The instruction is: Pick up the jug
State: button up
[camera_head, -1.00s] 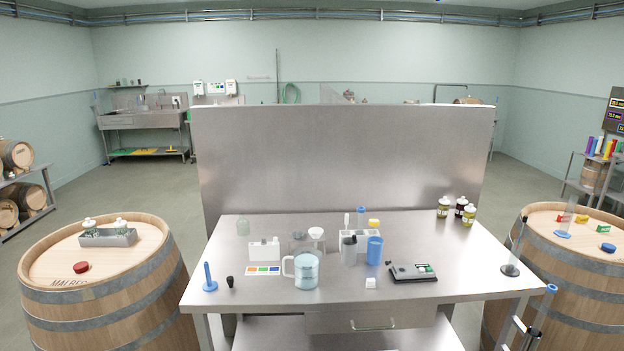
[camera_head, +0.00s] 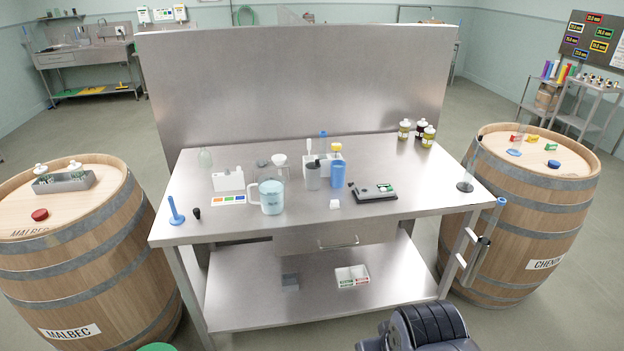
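The jug (camera_head: 271,197) is a clear, bluish vessel with a pale handle on its left side. It stands upright near the front edge of the steel table (camera_head: 400,202), left of the middle. A dark, ribbed part of my arm shows at the bottom edge, right of the middle, well in front of the table and apart from the jug. The fingertips of my gripper are not in view.
Close to the jug are a colour card (camera_head: 228,199), a white box (camera_head: 228,180), a blue cup (camera_head: 338,175) and a small white cube (camera_head: 334,204). A black device (camera_head: 373,191) lies further right. Barrels flank the table (camera_head: 75,240) (camera_head: 530,190). A steel panel (camera_head: 290,85) rises behind.

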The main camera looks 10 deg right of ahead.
aim_at(266, 195)
jog(key=u, duration=2.05)
jog(key=z, duration=1.7)
jog(key=i+l+u, duration=0.1)
jog(key=i+u, duration=0.2)
jog(key=i, duration=0.2)
jog(key=i+l+u, duration=0.3)
jog(key=i, duration=0.2)
jog(key=i+l+u, duration=0.25)
jog(key=i, duration=0.2)
